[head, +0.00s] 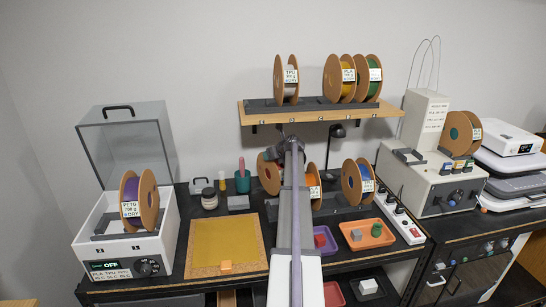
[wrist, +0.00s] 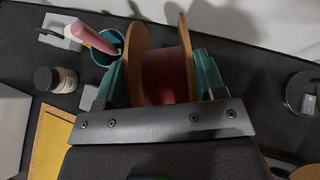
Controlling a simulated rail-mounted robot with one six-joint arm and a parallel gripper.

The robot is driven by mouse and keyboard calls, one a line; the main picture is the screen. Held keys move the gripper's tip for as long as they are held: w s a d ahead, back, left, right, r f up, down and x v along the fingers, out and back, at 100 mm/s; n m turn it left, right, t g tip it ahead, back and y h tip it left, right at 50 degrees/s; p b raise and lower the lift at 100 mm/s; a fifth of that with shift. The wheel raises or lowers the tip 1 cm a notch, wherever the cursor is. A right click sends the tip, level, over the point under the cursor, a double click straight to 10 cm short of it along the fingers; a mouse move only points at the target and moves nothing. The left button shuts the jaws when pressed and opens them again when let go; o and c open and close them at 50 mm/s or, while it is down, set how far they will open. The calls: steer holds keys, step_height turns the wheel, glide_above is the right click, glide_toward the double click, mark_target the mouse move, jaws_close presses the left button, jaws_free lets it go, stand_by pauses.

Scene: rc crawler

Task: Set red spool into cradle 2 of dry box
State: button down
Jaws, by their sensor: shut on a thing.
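The red spool (wrist: 166,75), with brown flanges and dark red filament, stands between the teal fingers of my gripper (wrist: 163,88) in the wrist view. My gripper is shut on it. In the head view, a brown flange that looks like the red spool's (head: 267,173) shows just left of my arm; the arm hides the rest and the fingertips. The dry box (head: 126,252) is at the far left with its clear lid raised. A purple spool (head: 131,204) stands upright in it, towards the right, beside bare grey cradle parts. I cannot read any cradle numbers.
A teal cup (head: 243,184) with a pink-handled tool, a jar (head: 209,199) and a yellow mat (head: 224,243) lie between box and arm. An orange-filament spool (head: 314,187) and a blue one (head: 357,182) stand right of my arm. A shelf (head: 322,117) with several spools hangs above.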

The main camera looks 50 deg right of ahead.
steer(key=shift+f, duration=0.2)
steer(key=shift+c, duration=1)
jaws_free()
steer(key=shift+r, duration=0.1)
